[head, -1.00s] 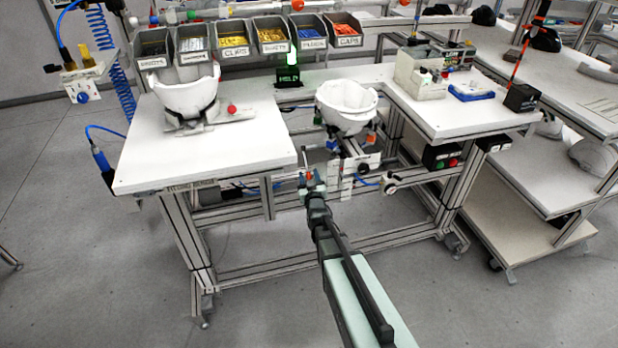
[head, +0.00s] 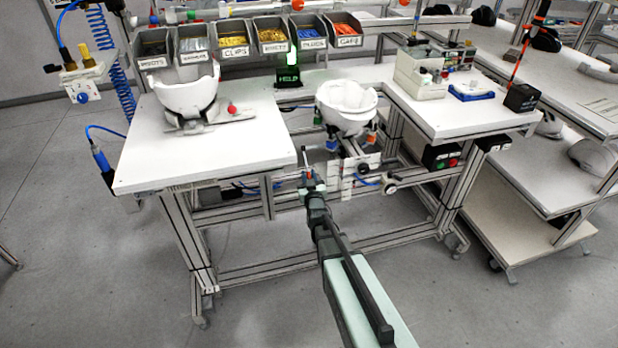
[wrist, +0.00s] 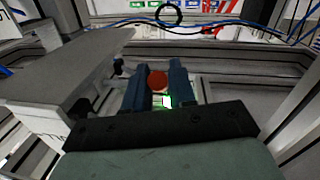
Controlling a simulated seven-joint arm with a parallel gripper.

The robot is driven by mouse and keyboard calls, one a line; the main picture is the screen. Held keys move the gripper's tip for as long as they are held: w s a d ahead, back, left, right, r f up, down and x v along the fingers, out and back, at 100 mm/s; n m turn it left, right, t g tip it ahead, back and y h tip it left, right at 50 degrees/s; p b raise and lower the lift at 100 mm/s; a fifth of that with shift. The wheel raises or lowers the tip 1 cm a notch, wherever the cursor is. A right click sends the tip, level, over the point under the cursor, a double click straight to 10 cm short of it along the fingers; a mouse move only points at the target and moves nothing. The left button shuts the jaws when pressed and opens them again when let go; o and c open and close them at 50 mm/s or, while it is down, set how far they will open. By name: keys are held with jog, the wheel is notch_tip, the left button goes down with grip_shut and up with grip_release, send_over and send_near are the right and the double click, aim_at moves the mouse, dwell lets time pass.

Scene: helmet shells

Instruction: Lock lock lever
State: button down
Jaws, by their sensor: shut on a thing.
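The lock lever's red round knob (wrist: 157,80) sits between the two blue-grey fingers of my gripper (wrist: 161,92) in the wrist view. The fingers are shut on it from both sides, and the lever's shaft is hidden. In the head view my gripper (head: 311,182) is at the front of the bench, by the metal fixture (head: 350,180) below the right white helmet shell (head: 345,105). That shell sits upright in its holder. The lever is too small there to make out its angle.
A second white shell (head: 187,100) stands on the left white table (head: 200,155). Labelled bins (head: 235,45) line the back. The right worktop (head: 450,118) carries a beige box (head: 420,75) and a blue tray (head: 470,92). The floor in front is clear.

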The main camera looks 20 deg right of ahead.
jog(key=shift+s+r+g, duration=0.4)
jog(key=shift+r+g, duration=0.1)
jog(key=shift+s+d+r+g, duration=0.1)
jog(key=shift+s+r+g, duration=0.2)
jog(key=shift+r+g, duration=0.4)
jog(key=shift+f, duration=0.15)
jog(key=c, duration=1)
grip_release()
